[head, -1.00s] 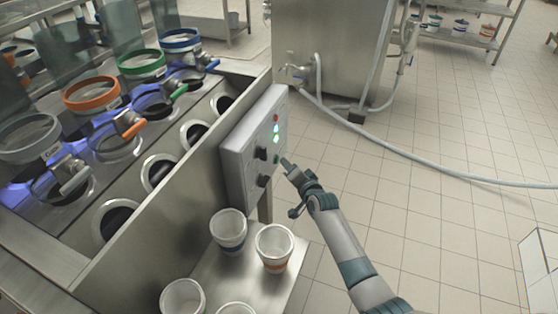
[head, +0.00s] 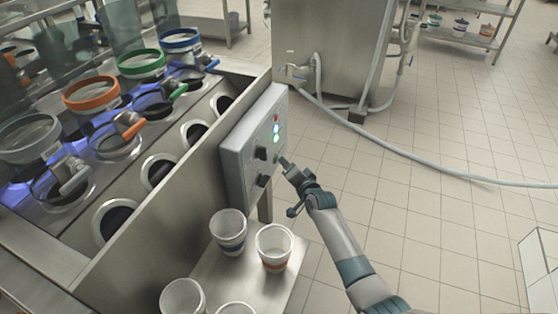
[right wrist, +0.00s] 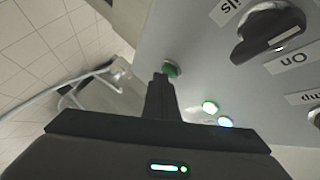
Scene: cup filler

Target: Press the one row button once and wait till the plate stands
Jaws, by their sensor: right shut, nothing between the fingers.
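The grey control box (head: 237,150) stands on the right side of the steel filler, with lights and dark knobs on its face. In the right wrist view a green button (right wrist: 171,68) sits on that face. My right gripper (head: 283,162) is shut and empty, its fingertips (right wrist: 162,78) at the button's edge. Whether the button is pressed in cannot be told. Under the row of coloured funnels (head: 92,93) is a plate with dark round openings (head: 118,140), lit blue at its left. My left gripper is not in view.
White cups (head: 274,246) stand on a steel shelf (head: 222,275) below the box. Two lamps (right wrist: 210,107) glow by the button, and a dark knob (right wrist: 268,32) is near.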

